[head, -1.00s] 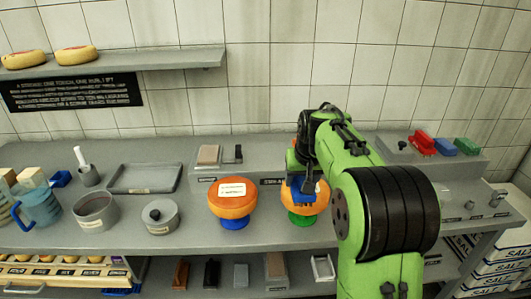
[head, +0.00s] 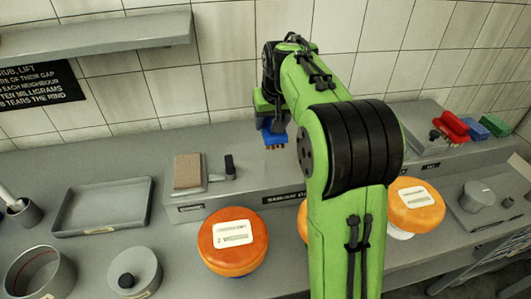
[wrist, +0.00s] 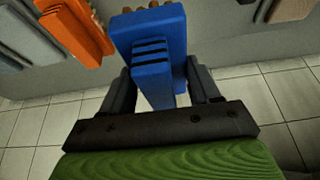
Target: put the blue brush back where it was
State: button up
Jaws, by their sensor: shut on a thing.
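My gripper (head: 265,112) is shut on the blue brush (head: 274,138). It holds the brush, bristles down, above the grey raised ledge (head: 246,190) at the back of the bench. In the wrist view the brush (wrist: 150,42) sits between the two fingers of my gripper (wrist: 160,88), its slotted blue back towards the camera and brown bristle tips at the top edge. The brush appears clear of the ledge, but the exact gap is hard to judge. Part of the ledge is hidden behind my arm.
On the ledge are a brown pad (head: 187,170) and, in the wrist view, an orange slotted block (wrist: 75,30). Orange cheese wheels stand in front, left (head: 233,243) and right (head: 416,204); another is mostly behind my arm. Red (head: 452,128), blue (head: 472,128) and green (head: 495,125) pieces lie at right.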

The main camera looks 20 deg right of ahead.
aim_at(276, 136)
notch_tip(276, 136, down, 10)
jog(key=b, duration=0.3)
jog(key=shift+s, duration=0.1)
jog(key=o, duration=1)
jog(key=p+v, duration=0.2)
jog(key=v, duration=1)
jog(key=shift+r+p, duration=0.15)
jog(key=shift+p, duration=0.25)
jog(key=shift+s+a+f+n+t+y+p, duration=0.25)
jog(key=shift+s+a, duration=1.25)
jog(key=shift+s, duration=2.85)
jog(key=shift+s+a+f+n+t+y+p, duration=0.15)
jog(key=shift+s+a+f+n, duration=0.85)
jog(key=shift+s, duration=3.35)
jog(key=shift+s+a+r+m+t+y+p, duration=0.1)
jog(key=shift+s+a+m+t+p, duration=0.15)
jog(key=shift+s+a, duration=2.9)
